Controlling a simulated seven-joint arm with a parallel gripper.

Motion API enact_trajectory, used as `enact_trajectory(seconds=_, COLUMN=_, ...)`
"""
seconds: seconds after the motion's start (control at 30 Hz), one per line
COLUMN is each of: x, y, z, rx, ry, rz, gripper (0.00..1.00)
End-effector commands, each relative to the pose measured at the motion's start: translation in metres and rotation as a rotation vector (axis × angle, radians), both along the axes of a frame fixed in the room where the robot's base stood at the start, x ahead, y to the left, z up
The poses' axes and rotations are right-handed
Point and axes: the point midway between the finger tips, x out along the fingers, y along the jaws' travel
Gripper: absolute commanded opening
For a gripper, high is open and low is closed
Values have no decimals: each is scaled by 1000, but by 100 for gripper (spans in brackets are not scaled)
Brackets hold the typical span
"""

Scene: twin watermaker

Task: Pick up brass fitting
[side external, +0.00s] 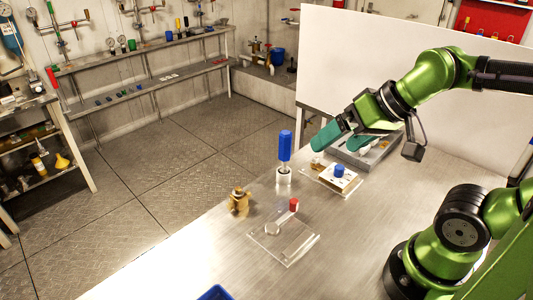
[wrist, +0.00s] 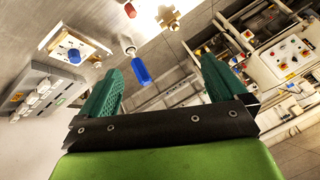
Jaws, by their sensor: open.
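The brass fitting (side external: 239,201) stands on the metal table near its left edge, left of the blue-handled tool. It also shows at the top of the wrist view (wrist: 170,17), beyond the fingertips. My gripper (side external: 342,143) is open, with green fingers spread apart and nothing visible between them. In the side view it is up and to the right of the fitting, above the back part of the table. In the wrist view my gripper (wrist: 160,68) is well apart from the fitting.
The blue-handled tool (side external: 285,147) stands upright in a pale holder beside the fitting. A clear plate with a red-capped part (side external: 294,205) lies in front. A white block with a blue knob (side external: 339,171) and a grey tray (side external: 350,157) sit behind. A blue bin (side external: 216,292) is at the front.

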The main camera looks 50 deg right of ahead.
Motion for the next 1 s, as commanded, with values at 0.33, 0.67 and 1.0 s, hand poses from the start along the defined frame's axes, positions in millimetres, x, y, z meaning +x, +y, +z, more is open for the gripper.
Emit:
enact_trajectory(seconds=0.33, x=8, y=18, z=-16, rx=25, ry=91, rz=75, gripper=98)
enact_trajectory(seconds=0.67, x=83, y=52, z=-56, rx=403, ry=452, rz=-528, gripper=98)
enact_trajectory(seconds=1.0, x=147, y=59, z=-86, rx=756, ry=563, rz=-1439, gripper=98)
